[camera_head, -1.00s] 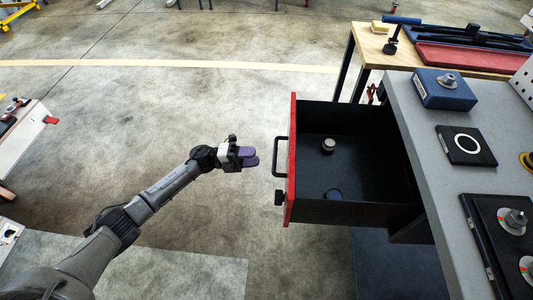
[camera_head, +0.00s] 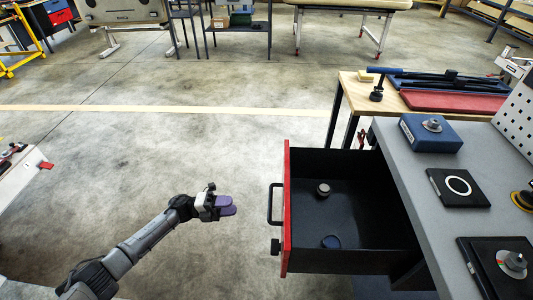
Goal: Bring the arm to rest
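My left gripper (camera_head: 227,205) with its purple fingers hangs over the open floor, to the left of the open drawer. Its two fingers lie close together with nothing seen between them, so it looks shut and empty. It is apart from the drawer's black handle (camera_head: 271,204). My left arm reaches in from the lower left. My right gripper is not in view.
The red-fronted drawer (camera_head: 286,170) stands pulled out from the grey-topped trolley (camera_head: 405,160), holding a small round knob (camera_head: 323,190) and a dark blue disc (camera_head: 331,241). A wooden-topped table (camera_head: 354,92) stands behind.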

